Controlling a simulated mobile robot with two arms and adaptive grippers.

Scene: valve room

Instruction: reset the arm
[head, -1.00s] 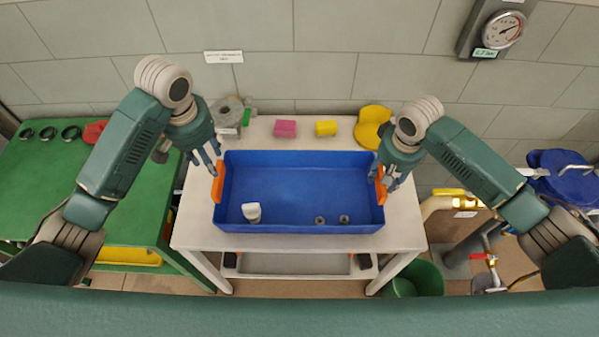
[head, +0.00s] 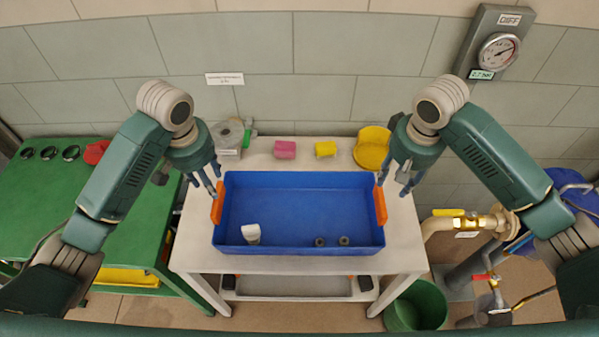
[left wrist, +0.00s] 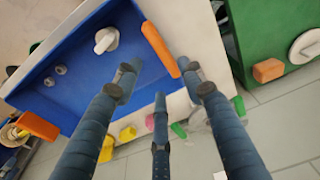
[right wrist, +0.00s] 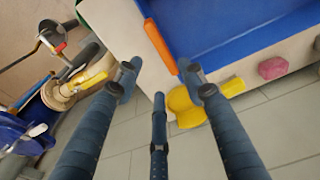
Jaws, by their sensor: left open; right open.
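My left gripper (head: 213,190) is open and empty, just left of the blue tray's left orange handle (head: 217,198). In the left wrist view its fingers (left wrist: 160,85) are spread, with that handle (left wrist: 160,48) beyond them. My right gripper (head: 407,185) is open and empty, to the right of the right orange handle (head: 381,206) and apart from it. In the right wrist view its fingers (right wrist: 158,85) are spread, with the orange handle (right wrist: 160,46) beyond them. The blue tray (head: 300,179) stands on the white table (head: 290,264).
The tray holds a white piece (head: 251,233) and two grey rings (head: 319,241), (head: 344,240). Behind it are a pink block (head: 285,149), a yellow block (head: 325,149) and a yellow round thing (head: 371,148). A green bench (head: 110,210) stands left; pipes (head: 460,226) stand right.

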